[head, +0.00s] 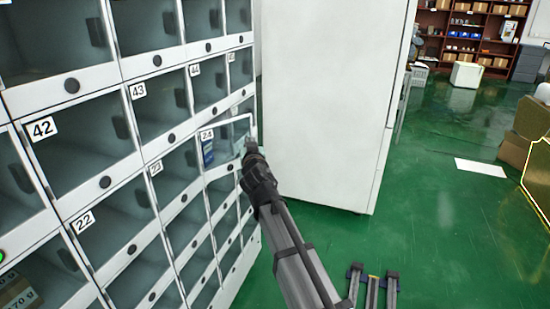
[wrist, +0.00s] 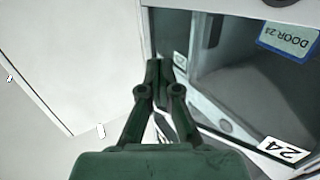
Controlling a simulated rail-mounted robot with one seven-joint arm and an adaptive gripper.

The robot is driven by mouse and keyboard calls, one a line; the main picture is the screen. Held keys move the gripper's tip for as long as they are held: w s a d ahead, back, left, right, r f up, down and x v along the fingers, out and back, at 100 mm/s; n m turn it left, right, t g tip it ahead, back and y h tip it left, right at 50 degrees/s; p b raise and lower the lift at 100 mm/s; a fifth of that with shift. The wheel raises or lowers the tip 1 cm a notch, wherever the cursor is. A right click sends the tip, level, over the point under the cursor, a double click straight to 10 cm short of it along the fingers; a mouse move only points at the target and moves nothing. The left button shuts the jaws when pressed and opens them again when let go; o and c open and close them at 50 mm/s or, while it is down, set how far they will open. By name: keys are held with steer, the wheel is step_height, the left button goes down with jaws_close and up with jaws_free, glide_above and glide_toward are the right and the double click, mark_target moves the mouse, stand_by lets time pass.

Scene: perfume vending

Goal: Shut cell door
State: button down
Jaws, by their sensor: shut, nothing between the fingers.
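The cell door marked 24 (head: 222,127) is a clear pane in a white frame, in the middle of the locker front in the head view. It appears ajar, its right edge standing out from the neighbouring doors. A blue card shows at its left side, and in the wrist view this label (wrist: 290,38) reads "DOOR 24" upside down. The door's number plate (wrist: 283,150) is at lower right there. My gripper (head: 250,146) is shut and empty at the door's right edge. It also shows in the wrist view (wrist: 158,68); whether the tips touch the frame I cannot tell.
Other numbered cell doors, such as 42 (head: 43,128) and 43 (head: 138,90), surround it and look closed. A tall white cabinet (head: 325,100) stands just right of the locker. Green floor (head: 430,220) is open further right, with a wooden shelf (head: 478,35) at the back.

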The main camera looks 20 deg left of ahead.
steer(key=w+a+b, duration=0.1)
steer(key=b, duration=0.1)
steer(key=w+a+b, duration=0.1)
steer(key=a, duration=0.1)
steer(key=w+a+b, duration=0.1)
steer(key=a+b, duration=0.1)
steer(key=shift+w+a+f+b, duration=0.1)
steer(key=shift+a+f+b, duration=0.1)
steer(key=shift+b, duration=0.1)
steer(key=shift+w+a+r+b, duration=0.15)
steer(key=shift+a+b, duration=0.4)
steer(key=shift+w+a+r+b, duration=0.1)
steer(key=shift+w+a+b, duration=0.05)
steer(key=shift+a+b, duration=0.35)
steer(key=shift+d, duration=0.1)
